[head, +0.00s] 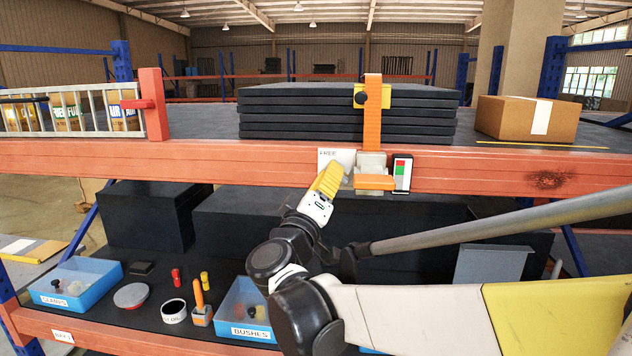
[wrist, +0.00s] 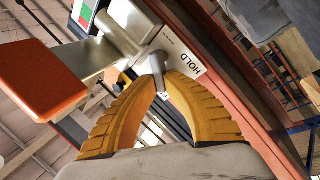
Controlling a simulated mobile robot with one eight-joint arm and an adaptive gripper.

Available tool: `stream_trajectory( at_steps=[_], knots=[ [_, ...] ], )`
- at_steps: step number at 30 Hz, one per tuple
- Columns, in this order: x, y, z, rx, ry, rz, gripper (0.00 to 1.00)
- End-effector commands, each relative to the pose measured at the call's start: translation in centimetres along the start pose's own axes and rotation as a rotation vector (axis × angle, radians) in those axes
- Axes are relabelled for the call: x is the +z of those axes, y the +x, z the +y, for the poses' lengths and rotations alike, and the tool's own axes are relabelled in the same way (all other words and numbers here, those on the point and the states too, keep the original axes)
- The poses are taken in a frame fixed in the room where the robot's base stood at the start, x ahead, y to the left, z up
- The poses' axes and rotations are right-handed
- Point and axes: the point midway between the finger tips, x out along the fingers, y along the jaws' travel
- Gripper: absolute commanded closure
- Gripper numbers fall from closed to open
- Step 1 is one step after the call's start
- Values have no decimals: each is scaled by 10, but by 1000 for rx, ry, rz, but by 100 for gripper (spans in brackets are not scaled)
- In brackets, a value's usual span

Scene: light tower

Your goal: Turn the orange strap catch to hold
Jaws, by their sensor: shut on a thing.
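The orange strap (head: 372,128) runs down over a stack of dark panels to a grey metal catch (head: 370,162) with an orange paddle (head: 375,182) on the shelf beam. In the wrist view the orange paddle (wrist: 40,78) is at left. A small grey lever (wrist: 158,66) comes down from the catch beside a plate lettered HOLD (wrist: 183,60). My gripper (wrist: 167,82) has its yellow ribbed fingers on either side of this lever, shut on it. In the head view my gripper (head: 336,170) is just left of the paddle, below the FREE lettering (head: 328,153); its fingertip contact is hidden there.
A red and green indicator (head: 402,173) is right of the catch. A cardboard box (head: 526,118) and a white rack (head: 75,110) stand on the upper shelf. Blue bins (head: 75,284) and small parts lie on the lower shelf. A grey pole (head: 500,220) crosses at right.

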Motion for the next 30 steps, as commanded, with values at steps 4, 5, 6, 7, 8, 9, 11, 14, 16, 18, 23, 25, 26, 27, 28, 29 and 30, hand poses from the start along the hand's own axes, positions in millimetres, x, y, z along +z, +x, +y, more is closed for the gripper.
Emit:
stream_trajectory(
  at_steps=[4, 5, 6, 7, 8, 9, 11, 14, 16, 18, 23, 25, 26, 27, 28, 29, 30],
  knots=[
    [4, -3, -7, -2, -127, 52, 100],
    [4, -3, -7, -2, -153, 64, 100],
    [5, -3, -8, -2, -186, 77, 100],
    [5, -4, -9, -2, -213, 88, 100],
    [5, -4, -9, -2, -238, 98, 100],
    [6, -4, -10, -2, -270, 111, 100],
    [6, -5, -11, -3, -317, 131, 100],
    [8, -5, -13, -2, -390, 161, 100],
    [8, -6, -14, -2, -436, 180, 100],
    [9, -6, -14, -3, -475, 196, 100],
    [10, -6, -16, -3, -547, 226, 100],
    [10, -6, -16, -2, -570, 235, 100],
    [11, -6, -16, -2, -577, 238, 100],
    [11, -7, -16, -3, -586, 242, 100],
    [11, -7, -17, -3, -592, 245, 100],
    [11, -7, -17, -3, -597, 247, 100],
    [11, -7, -17, -3, -603, 249, 100]
  ],
)
